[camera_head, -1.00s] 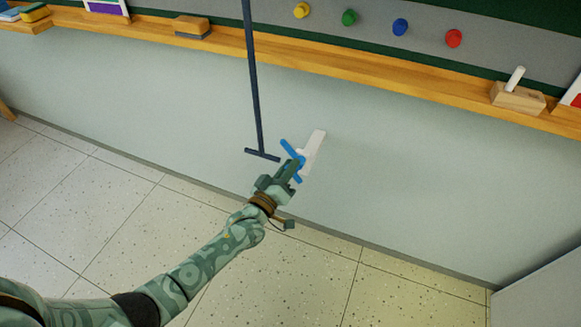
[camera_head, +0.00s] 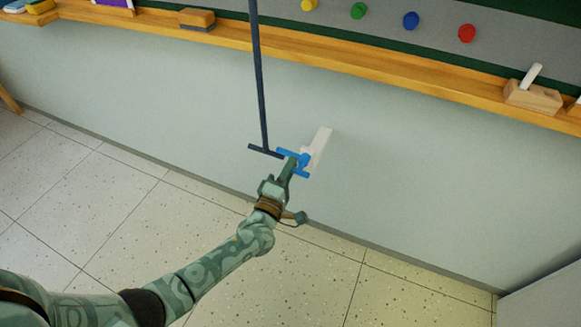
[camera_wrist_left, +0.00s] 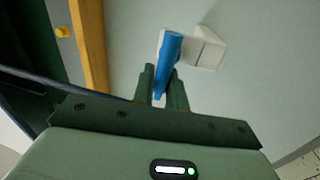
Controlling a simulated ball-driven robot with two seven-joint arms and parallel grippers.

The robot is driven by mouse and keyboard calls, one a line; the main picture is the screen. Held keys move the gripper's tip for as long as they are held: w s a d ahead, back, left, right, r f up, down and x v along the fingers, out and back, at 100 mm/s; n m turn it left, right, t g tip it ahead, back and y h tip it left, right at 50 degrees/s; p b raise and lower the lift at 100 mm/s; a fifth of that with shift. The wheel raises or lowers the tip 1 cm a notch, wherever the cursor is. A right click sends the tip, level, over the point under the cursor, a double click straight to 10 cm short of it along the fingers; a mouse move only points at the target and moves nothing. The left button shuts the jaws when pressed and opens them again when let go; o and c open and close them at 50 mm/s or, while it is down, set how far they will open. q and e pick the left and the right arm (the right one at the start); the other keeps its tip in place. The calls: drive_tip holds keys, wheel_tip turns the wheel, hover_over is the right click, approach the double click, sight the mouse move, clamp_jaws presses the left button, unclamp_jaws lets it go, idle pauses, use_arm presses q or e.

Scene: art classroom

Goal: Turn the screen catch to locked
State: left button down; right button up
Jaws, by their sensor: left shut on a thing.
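The screen catch is a blue handle (camera_head: 285,153) on a white plate (camera_head: 321,141), fixed low on the pale wall below the wooden ledge. In the head view the blue handle now lies nearly level, tilted slightly down to the right. My left gripper (camera_head: 292,164) is shut on the blue handle, and its fingers hide the handle's middle. In the left wrist view the blue handle (camera_wrist_left: 170,60) sits between the two green fingers (camera_wrist_left: 160,88), with the white plate (camera_wrist_left: 207,48) behind it. My right gripper is not in view.
A dark rod (camera_head: 260,85) with a crossbar hangs just left of the handle, close to it. The wooden ledge (camera_head: 350,66) above carries erasers and a wooden block (camera_head: 533,95). Several coloured magnets sit higher up. The wall to the right of the plate is clear.

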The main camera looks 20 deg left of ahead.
use_arm(q)
drive_tip(key=shift+s+f+n, duration=0.1)
drive_tip(key=shift+f+n, duration=0.1)
drive_tip(key=shift+n, duration=0.3)
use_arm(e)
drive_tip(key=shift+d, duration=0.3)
use_arm(q)
drive_tip(key=c, duration=1.5)
unclamp_jaws()
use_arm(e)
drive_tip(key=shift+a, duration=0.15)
use_arm(q)
drive_tip(key=shift+r, duration=0.1)
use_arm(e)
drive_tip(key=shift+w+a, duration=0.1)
